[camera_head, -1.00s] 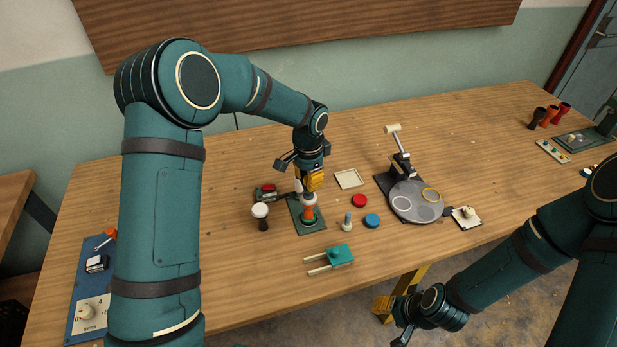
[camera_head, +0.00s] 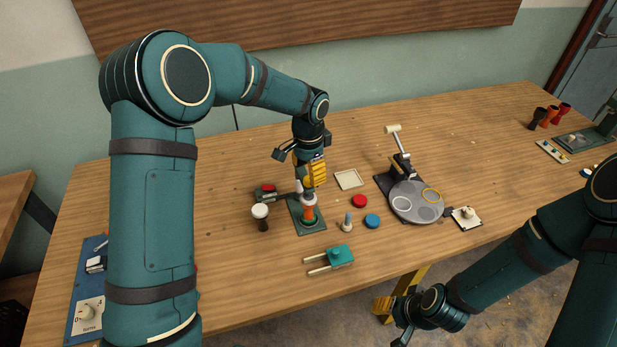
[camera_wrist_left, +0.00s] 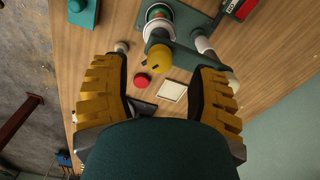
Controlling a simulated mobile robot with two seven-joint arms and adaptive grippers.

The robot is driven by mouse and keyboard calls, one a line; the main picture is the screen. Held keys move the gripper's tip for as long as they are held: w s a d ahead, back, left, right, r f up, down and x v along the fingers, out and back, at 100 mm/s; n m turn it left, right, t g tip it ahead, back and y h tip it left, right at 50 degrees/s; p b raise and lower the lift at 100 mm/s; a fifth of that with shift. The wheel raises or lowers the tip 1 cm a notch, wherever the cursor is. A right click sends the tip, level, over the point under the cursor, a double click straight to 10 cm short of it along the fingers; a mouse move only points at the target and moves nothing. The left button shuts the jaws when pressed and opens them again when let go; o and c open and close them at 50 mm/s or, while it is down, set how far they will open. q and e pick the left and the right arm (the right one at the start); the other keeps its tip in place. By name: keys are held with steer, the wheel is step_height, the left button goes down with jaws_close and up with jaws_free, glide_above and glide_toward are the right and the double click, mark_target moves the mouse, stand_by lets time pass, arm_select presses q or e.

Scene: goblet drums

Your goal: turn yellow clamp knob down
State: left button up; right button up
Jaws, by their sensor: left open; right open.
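The yellow clamp knob (camera_wrist_left: 157,58) sits at the end of a clamp beside a round orange-and-white post top (camera_wrist_left: 158,14) in the left wrist view. A slot or mark shows on its face. My left gripper (camera_wrist_left: 160,68) is open, with one yellow ridged finger on each side of the knob and visible gaps to it. In the head view my left gripper (camera_head: 315,178) hangs over the green-based clamp stand (camera_head: 310,222) and largely hides the knob. My right gripper (camera_head: 392,300) is open and empty below the table's front edge.
A red disc (camera_head: 359,201), a blue disc (camera_head: 372,221) and a white tray (camera_head: 349,179) lie right of the stand. A white-topped dark cylinder (camera_head: 261,218) stands to its left. A teal block with prongs (camera_head: 340,255) lies in front.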

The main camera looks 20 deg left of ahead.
mark_target(309, 178)
arm_select(q)
step_height(309, 178, up, 9)
stand_by(0.3)
steer(key=shift+f, duration=0.15)
